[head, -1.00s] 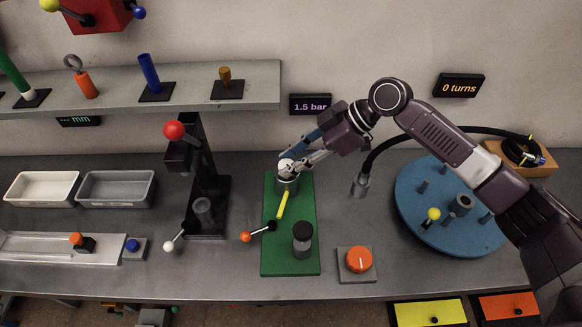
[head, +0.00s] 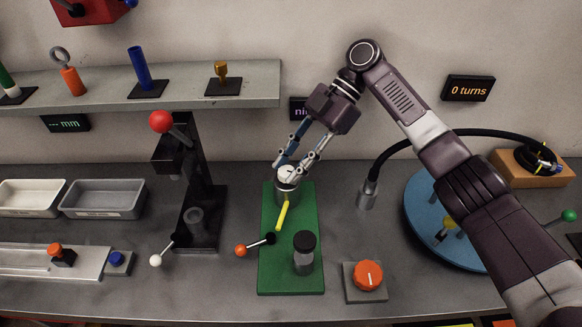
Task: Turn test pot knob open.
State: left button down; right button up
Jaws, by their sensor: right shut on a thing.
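On the green board (head: 272,270) stands a short metal pot (head: 288,190) with a pale round top (head: 287,172). My right gripper (head: 291,167) reaches down onto it from above, its fingers on either side of the pale top and shut on it. The fingers partly cover the top. An orange knob (head: 368,275) with a white line sits on a grey block right of the board, apart from the gripper. My left gripper is not in view.
A yellow stick (head: 282,214), an orange-ball lever (head: 255,246) and a dark-capped jar (head: 304,255) are close to the pot. A black stand (head: 192,200) rises at left. A hose fitting (head: 367,196) and blue turntable (head: 425,230) are at right.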

aim_at(291, 168)
dwell(0.4)
jog(key=o, duration=1.1)
jog(key=shift+o, duration=0.2)
notch_tip(291, 168, up, 10)
